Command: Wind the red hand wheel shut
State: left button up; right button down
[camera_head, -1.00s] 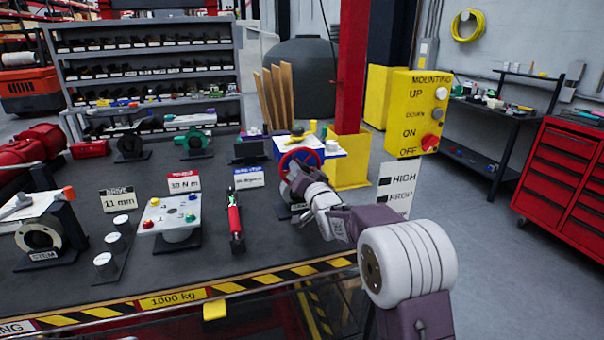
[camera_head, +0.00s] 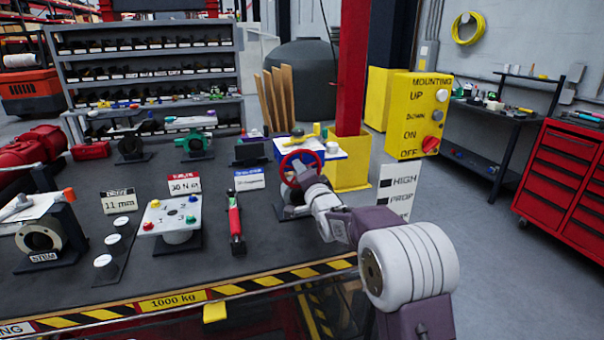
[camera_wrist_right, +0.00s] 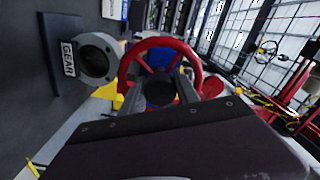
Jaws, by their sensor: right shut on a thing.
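The red hand wheel (camera_head: 287,160) stands upright at the right end of the dark bench in the head view. In the right wrist view the wheel's red rim (camera_wrist_right: 197,70) fills the upper middle, with a blue part behind it. My right gripper (camera_head: 302,177) is at the wheel, its fingers partly hidden by my own wrist. In the right wrist view my right gripper (camera_wrist_right: 160,82) reaches to the wheel's middle and is shut on the wheel; the exact contact is hard to see. My left gripper is not in view.
A round grey fitting marked GEAR (camera_wrist_right: 98,58) sits close beside the wheel. A red-handled tool (camera_head: 235,220) lies left of my right arm. A white plate with coloured knobs (camera_head: 170,215) stands further left. A yellow control box (camera_head: 415,115) is to the right.

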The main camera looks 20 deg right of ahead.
dwell(0.3)
jog(key=c, duration=0.9)
grip_release()
jog(key=s+b, duration=0.1)
jog(key=s, duration=0.8)
jog(key=shift+d, duration=0.15)
